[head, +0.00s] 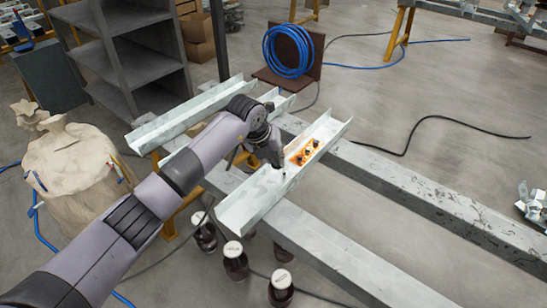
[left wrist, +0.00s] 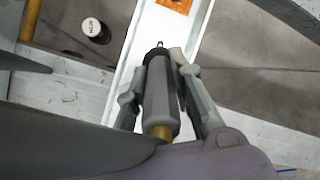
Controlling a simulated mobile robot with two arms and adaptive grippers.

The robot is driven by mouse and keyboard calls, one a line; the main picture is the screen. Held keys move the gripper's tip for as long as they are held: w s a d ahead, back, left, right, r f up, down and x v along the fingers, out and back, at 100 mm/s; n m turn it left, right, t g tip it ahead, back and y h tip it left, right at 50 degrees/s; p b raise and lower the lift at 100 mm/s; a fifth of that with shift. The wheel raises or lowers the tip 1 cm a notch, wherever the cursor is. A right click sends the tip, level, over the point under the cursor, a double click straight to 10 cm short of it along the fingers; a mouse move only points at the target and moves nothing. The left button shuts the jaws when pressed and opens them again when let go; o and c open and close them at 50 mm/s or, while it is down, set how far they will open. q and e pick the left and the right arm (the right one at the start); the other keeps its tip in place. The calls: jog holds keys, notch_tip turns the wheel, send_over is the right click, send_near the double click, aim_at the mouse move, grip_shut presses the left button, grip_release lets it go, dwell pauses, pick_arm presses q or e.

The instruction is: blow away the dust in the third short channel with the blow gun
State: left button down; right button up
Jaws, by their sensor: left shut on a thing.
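My left gripper (head: 277,163) is over the front short channel (head: 243,208), a pale U-shaped metal piece lying across the beams. In the left wrist view, the left gripper's fingers (left wrist: 160,88) are on both sides of a dark grey blow gun (left wrist: 158,75) with a brass-coloured part at its near end. The blow gun's nozzle points along the channel floor (left wrist: 153,28). I cannot make out dust. My right gripper is not in view.
Long beams (head: 430,205) support the channels. Dark jars (head: 235,262) stand on the floor below.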

pick_arm(q)
jog(key=shift+r+p, duration=2.85)
jog(key=shift+r, duration=1.75)
jog(key=shift+f, duration=0.1)
